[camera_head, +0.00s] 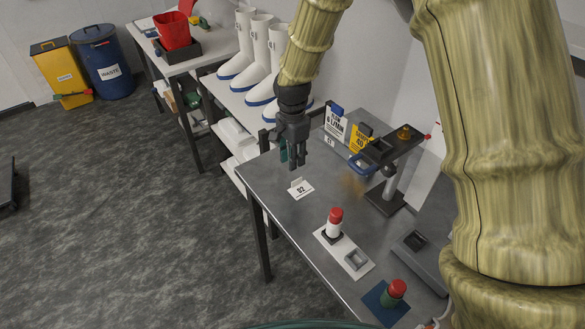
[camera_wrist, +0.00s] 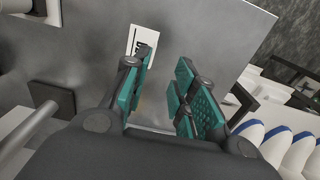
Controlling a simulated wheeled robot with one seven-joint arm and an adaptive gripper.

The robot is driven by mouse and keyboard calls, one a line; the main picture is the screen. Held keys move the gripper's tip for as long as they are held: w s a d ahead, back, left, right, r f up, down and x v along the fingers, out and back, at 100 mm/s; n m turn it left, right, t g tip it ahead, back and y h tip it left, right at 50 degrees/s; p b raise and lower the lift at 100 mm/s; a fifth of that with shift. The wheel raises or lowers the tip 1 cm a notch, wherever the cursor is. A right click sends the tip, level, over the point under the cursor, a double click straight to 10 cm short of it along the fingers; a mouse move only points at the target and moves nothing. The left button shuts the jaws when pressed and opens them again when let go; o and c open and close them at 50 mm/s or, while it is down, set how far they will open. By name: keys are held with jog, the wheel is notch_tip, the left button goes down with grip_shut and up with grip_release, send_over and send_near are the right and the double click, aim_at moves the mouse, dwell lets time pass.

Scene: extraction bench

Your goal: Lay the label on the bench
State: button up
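A small white label (camera_head: 299,189) marked "02" is on the grey bench (camera_head: 262,182), near its left edge. It also shows in the wrist view (camera_wrist: 139,41), partly hidden behind one finger; I cannot tell whether it is folded or flat. My gripper (camera_head: 293,163) hangs above the bench, pointing down, a little behind the label in the head view. In the wrist view my gripper (camera_wrist: 168,72) has its teal-padded fingers apart, with only bare bench seen between them.
A red-capped bottle (camera_head: 334,222) sits in a white holder, and a green red-capped one (camera_head: 394,292) stands on a blue mat at the front. Upright cards (camera_head: 337,124) line the back. White boots (camera_head: 258,62) stand beyond.

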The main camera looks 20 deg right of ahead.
jog(key=shift+r+b, duration=0.35)
jog(key=shift+r, duration=1.15)
